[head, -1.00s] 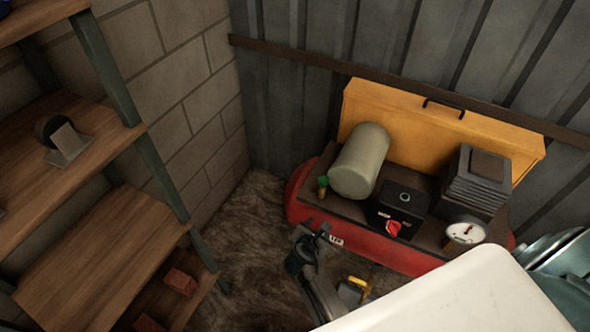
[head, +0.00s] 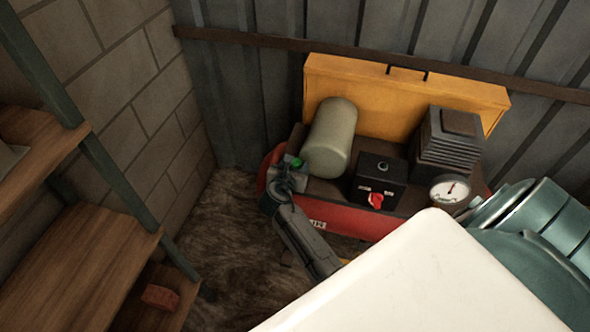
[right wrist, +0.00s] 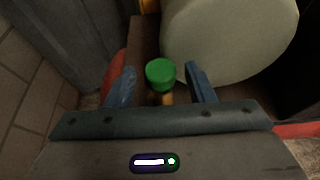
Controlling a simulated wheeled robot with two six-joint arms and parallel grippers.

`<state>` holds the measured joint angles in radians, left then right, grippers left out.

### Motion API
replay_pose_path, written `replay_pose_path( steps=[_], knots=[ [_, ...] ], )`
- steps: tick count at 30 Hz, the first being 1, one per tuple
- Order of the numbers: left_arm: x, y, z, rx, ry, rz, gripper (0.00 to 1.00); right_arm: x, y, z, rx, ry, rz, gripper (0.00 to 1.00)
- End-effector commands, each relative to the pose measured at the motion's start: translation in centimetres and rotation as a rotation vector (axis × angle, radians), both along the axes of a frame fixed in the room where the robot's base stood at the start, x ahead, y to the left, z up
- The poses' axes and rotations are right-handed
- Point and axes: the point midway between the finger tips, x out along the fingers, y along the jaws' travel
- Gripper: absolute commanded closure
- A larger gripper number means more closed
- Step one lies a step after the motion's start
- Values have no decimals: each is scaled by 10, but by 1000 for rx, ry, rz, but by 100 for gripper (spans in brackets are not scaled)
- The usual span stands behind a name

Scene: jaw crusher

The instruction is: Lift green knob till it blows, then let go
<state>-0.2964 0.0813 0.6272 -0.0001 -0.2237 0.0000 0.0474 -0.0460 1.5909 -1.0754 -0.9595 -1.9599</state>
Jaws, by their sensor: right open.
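The green knob (head: 298,163) sits on a small brass fitting at the left end of the red compressor (head: 348,217). In the right wrist view the green knob (right wrist: 161,73) shows between and just beyond the two fingertips. My right gripper (head: 291,170) is at the knob. In the wrist view my right gripper (right wrist: 161,84) is open, one finger on each side of the knob, with gaps visible. The brass stem below is partly hidden. My left gripper is not in view.
A pale cylinder (head: 331,138) stands close to the right of the knob. A black box with a red switch (head: 375,200) and a gauge (head: 450,191) are further right. A yellow panel (head: 400,97) is behind. Wooden shelves (head: 80,262) stand at left.

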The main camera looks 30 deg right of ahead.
Motion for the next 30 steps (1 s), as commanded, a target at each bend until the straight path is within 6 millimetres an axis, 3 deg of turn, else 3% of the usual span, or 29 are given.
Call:
replay_pose_path(
  steps=[12, 20, 26, 30],
  knots=[
    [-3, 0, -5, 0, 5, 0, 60, 5, -6, -3, 1, 1, 0, 51],
    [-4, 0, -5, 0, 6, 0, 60, 5, -6, -3, 1, 1, 0, 100],
    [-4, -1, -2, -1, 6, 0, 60, 5, -6, -1, 1, 1, -1, 100],
    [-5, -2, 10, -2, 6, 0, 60, 5, -6, 7, -1, 2, 0, 100]
  ],
)
